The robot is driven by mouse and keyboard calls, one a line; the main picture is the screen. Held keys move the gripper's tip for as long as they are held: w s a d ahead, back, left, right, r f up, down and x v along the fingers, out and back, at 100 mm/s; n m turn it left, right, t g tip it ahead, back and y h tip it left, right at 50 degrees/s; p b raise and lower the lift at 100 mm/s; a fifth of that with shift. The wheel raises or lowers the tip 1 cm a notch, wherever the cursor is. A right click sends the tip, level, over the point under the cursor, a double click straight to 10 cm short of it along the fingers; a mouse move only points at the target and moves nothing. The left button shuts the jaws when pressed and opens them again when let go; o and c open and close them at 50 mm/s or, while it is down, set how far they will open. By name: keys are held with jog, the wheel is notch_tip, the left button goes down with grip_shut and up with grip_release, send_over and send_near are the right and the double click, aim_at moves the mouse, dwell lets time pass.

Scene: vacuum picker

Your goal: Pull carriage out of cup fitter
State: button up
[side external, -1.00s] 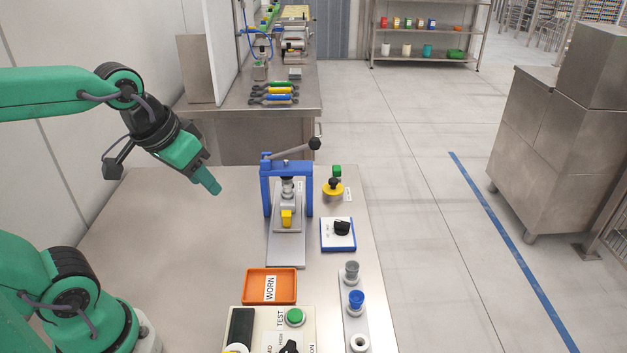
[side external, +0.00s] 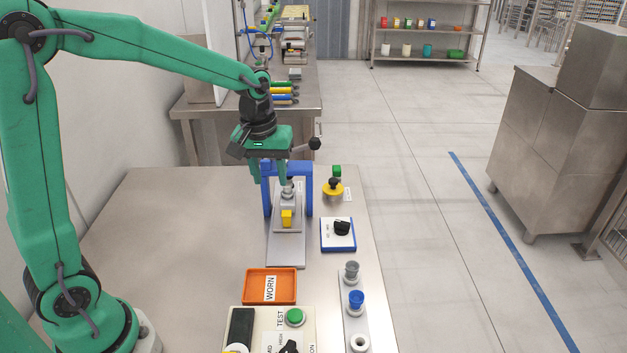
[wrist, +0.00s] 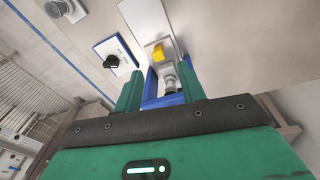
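The cup fitter is a blue press frame (side external: 308,195) on a grey base plate (side external: 286,252), with a lever ending in a black ball knob (side external: 315,143). The carriage (side external: 287,227) sits inside the fitter on that plate, with a yellow block (side external: 287,217) at its near end and a grey cup-like part (side external: 288,190) behind it. My gripper (side external: 271,178) hangs above the fitter's left side, pointing down. In the wrist view its two green fingers (wrist: 160,90) are apart, with the blue frame (wrist: 160,101) and the carriage's grey part showing between them. The yellow block (wrist: 157,52) lies beyond the fingertips. The gripper hides the lever's left part.
To the right stand a black-knob box (side external: 338,234) and a yellow round piece (side external: 333,190). In front lie an orange WORN tray (side external: 250,299), a control box with a green TEST button (side external: 295,317), and a strip holding cups (side external: 356,325). The table's left side is clear.

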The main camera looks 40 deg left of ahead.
jog(key=n+g, duration=0.1)
jog(key=n, duration=0.1)
send_over(286, 214)
notch_tip(286, 214, down, 7)
jog(key=shift+d+f, duration=0.1)
jog(key=shift+f, duration=0.1)
jog(key=shift+f, duration=3.75)
grip_shut()
